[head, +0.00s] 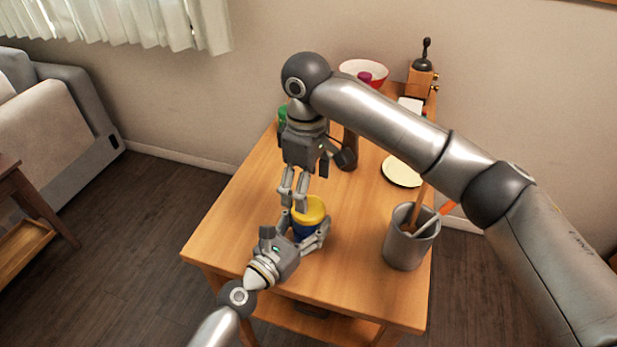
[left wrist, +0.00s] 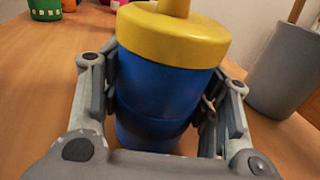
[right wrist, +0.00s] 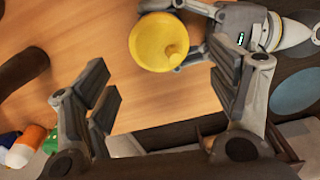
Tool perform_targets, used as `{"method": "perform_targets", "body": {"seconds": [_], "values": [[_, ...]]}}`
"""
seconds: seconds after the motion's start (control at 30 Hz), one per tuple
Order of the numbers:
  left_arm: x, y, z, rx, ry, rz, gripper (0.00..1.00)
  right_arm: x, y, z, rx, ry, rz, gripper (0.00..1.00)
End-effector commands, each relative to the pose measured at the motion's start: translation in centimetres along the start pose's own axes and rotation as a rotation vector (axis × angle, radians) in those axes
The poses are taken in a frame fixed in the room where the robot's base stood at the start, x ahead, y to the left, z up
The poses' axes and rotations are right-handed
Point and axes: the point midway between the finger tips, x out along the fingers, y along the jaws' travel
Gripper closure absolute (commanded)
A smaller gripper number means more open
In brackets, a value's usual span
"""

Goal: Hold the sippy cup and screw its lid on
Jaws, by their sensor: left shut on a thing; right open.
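The sippy cup's blue body (left wrist: 150,95) stands upright near the front of the wooden table, and it also shows in the head view (head: 303,231). The yellow lid (left wrist: 172,38), with its spout, sits on top of the cup; I cannot tell how tightly. My left gripper (head: 309,237) is shut around the blue body below the lid, one finger on each side. My right gripper (head: 294,203) is open and empty, pointing down just behind and left of the lid in the head view. In the right wrist view the lid (right wrist: 153,43) lies beyond the open fingers, off toward the top.
A grey utensil pot (head: 403,247) stands right of the cup. A cream plate (head: 402,171), a dark brown mill (head: 349,150), a green container (head: 283,117), a red and white bowl (head: 350,66) and a grinder (head: 421,83) stand farther back. The table's front left is clear.

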Motion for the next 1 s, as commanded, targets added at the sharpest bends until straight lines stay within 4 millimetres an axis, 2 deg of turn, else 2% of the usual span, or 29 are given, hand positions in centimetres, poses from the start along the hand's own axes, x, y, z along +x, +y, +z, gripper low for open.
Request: {"method": "perform_targets", "body": {"seconds": [0.3, 0.5, 0.7, 1.0], "values": [[0.0, 0.0, 0.0, 0.0, 0.0, 0.0, 1.0, -0.9, 0.1, 0.2, -0.507, -0.005, -0.003, 0.2], [0.0, 0.0, 0.0, 0.0, 0.0, 0.0, 1.0, -1.3, 0.1, 0.3, -0.767, -0.005, -0.007, 0.2], [0.0, 0.0, 0.0, 0.0, 0.0, 0.0, 1.0, -1.5, 0.1, 0.4, -0.902, -0.005, -0.01, 0.2], [0.0, 0.0, 0.0, 0.0, 0.0, 0.0, 1.0, -1.5, 0.1, 0.4, -0.927, -0.005, -0.011, 0.2]]}}
